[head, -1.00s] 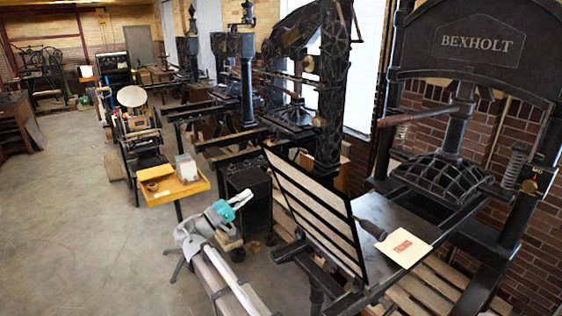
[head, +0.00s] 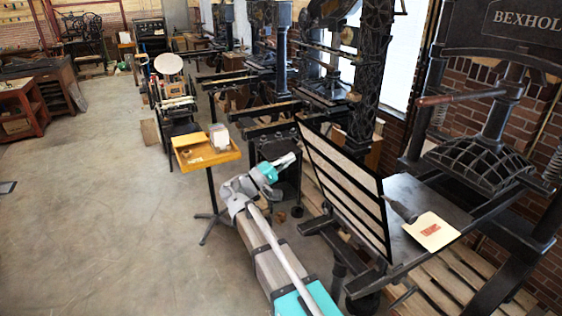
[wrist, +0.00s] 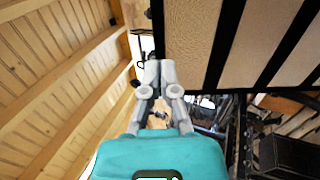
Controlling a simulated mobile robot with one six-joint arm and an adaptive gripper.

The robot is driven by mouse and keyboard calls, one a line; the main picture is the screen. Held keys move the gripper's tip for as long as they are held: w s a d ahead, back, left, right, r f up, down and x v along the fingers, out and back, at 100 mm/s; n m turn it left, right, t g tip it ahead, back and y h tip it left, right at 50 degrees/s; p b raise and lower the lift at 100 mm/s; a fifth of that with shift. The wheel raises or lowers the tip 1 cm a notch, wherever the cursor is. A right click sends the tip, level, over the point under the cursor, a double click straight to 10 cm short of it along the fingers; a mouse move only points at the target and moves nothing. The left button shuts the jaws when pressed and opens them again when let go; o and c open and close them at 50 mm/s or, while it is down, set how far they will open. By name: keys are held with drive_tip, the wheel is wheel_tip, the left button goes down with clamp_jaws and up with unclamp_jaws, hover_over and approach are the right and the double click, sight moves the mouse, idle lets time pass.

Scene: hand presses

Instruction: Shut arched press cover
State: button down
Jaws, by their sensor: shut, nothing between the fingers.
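The arched press (head: 530,20) stands at the right, with "BEXHOL" readable on its black arched head. Its cover (head: 345,195), a black frame with pale panels and dark bars, stands raised and tilted at the left edge of the flat press bed (head: 415,190). The cover also fills the upper right of the wrist view (wrist: 200,45). My gripper (head: 292,159) is shut and empty, left of the cover's upper part. In the wrist view its fingertips (wrist: 160,70) are together beside the cover's dark edge; I cannot tell if they touch it.
A cream card with red print (head: 432,232) lies on the bed near a dark handle (head: 400,208). A yellow tray on a stand (head: 205,152) is left of my arm. Other presses stand behind.

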sight(320, 137)
drive_tip(key=p+x, duration=0.3)
drive_tip(key=x, duration=0.6)
drive_tip(key=shift+w+d+r, duration=0.1)
drive_tip(key=shift+w+d, duration=0.05)
drive_tip(key=shift+d, duration=0.1)
drive_tip(key=shift+w+r, duration=0.1)
